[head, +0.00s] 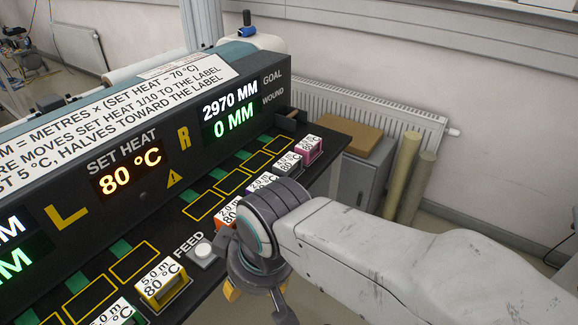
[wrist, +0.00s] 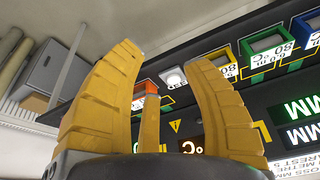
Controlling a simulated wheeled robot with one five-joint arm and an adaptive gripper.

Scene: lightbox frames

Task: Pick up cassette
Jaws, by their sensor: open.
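Several small cassettes with white labels stand in a row along the black shelf of the machine. In the head view these include a yellow cassette (head: 162,290), an orange cassette (head: 226,220), a grey cassette (head: 289,165) and a pink cassette (head: 309,150). A purple one is partly hidden by my wrist. The wrist view shows the orange cassette (wrist: 146,90), the yellow cassette (wrist: 222,62) and a green cassette (wrist: 268,44). My gripper (wrist: 165,56) is open, its yellow fingers spread, with nothing held between them. In the head view its fingers are mostly hidden under my wrist.
The machine panel (head: 155,140) rises behind the shelf and reads 80 °C, 2970 MM and 0 MM. A round white FEED button (head: 203,249) sits between the yellow and orange cassettes. Empty yellow-outlined slots lie behind. A radiator, grey cabinet (head: 360,183) and rolls stand to the right.

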